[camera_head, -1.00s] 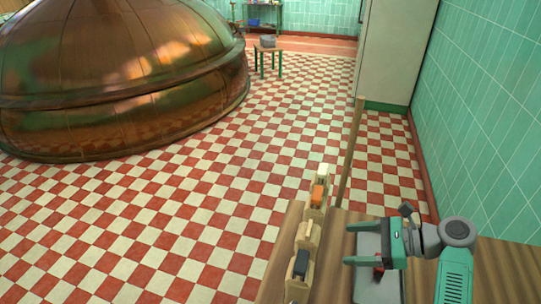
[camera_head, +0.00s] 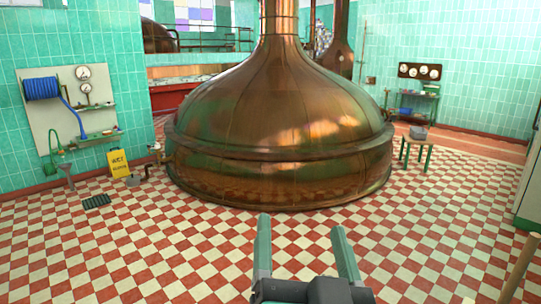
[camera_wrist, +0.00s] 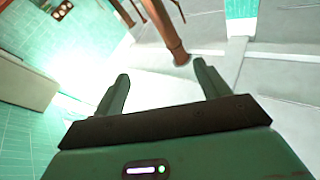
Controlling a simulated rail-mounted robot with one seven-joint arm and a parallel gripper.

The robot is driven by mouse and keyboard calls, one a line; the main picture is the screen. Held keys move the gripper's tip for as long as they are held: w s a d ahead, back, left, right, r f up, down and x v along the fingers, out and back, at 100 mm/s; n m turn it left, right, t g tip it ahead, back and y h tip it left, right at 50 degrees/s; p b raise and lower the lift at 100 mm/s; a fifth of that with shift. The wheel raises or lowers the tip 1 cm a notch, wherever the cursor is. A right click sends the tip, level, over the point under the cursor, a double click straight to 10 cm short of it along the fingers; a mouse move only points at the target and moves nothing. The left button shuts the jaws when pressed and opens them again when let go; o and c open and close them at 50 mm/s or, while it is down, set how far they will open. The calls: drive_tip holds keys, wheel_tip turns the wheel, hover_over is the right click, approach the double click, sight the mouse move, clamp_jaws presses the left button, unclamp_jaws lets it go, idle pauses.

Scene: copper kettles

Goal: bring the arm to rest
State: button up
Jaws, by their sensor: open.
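My gripper (camera_head: 303,240) shows at the bottom middle of the head view, its two green fingers apart and pointing away toward the large copper kettle (camera_head: 285,135). Nothing is between the fingers. The wrist view also shows my gripper (camera_wrist: 161,88) open and empty, with no thing touching its fingers. The rest of my arm is below the picture in the head view.
A green stool (camera_head: 416,146) stands at right. A wooden pole (camera_head: 520,268) leans at the lower right edge.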

drive_tip(key=s+a+r+n+t+p, duration=0.2)
drive_tip(key=s+a+r+n+t, duration=0.25)
drive_tip(key=s+r, duration=0.5)
wheel_tip(320, 180, up, 36)
drive_tip(key=m+g+p, duration=0.1)
drive_tip(key=p, duration=3.5)
drive_tip(key=shift+w+a+f, duration=0.25)
drive_tip(key=shift+a, duration=0.1)
